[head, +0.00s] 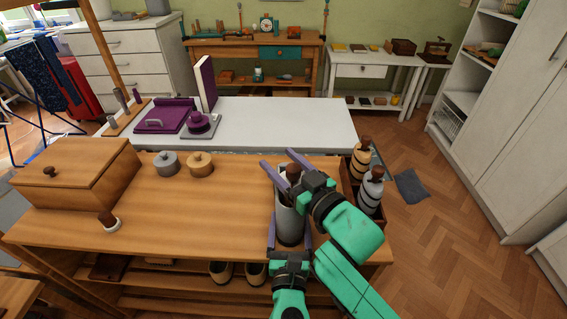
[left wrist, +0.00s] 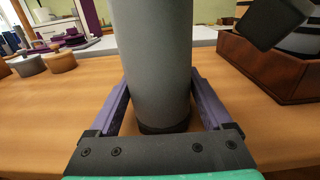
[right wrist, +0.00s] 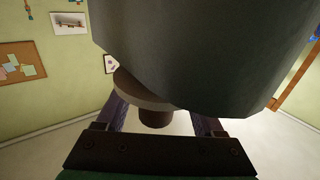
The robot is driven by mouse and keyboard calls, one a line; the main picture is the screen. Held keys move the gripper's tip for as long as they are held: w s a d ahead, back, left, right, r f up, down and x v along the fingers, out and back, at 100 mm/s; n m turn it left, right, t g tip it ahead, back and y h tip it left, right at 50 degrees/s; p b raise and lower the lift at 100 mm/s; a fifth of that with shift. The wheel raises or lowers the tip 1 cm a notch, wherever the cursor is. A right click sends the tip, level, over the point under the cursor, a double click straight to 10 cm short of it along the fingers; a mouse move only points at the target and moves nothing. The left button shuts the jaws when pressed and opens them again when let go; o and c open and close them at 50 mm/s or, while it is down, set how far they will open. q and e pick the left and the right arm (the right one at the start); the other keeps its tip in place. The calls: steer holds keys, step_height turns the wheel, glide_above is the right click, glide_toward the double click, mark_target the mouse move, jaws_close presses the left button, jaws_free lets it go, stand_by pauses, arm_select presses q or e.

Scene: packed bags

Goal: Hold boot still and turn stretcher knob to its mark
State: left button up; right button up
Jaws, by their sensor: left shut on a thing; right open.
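The boot (head: 290,222) is a grey upright shaft with a dark base near the bench's right end. It also fills the middle of the left wrist view (left wrist: 152,65). My left gripper (head: 289,216) is shut around it low down, one purple finger on each side. The stretcher knob (head: 293,169) is brown and sits at the boot's top. In the right wrist view the knob (right wrist: 155,118) shows between the fingers under a round disc. My right gripper (head: 284,174) is open around the knob, with visible gaps. I cannot make out the mark.
A crate (left wrist: 262,68) with dark, striped, brown-topped bottles (head: 370,190) stands close to the boot's right. A wooden box (head: 75,170), two lidded tins (head: 200,163) and a small brown-handled item (head: 109,221) are on the left. The bench middle (head: 200,215) is clear.

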mark_target(298, 177)
steer(key=v, duration=1.1)
steer(key=shift+w+d+f, duration=0.1)
steer(key=shift+d, duration=0.05)
steer(key=shift+s+d, duration=0.15)
steer(key=shift+s, duration=0.4)
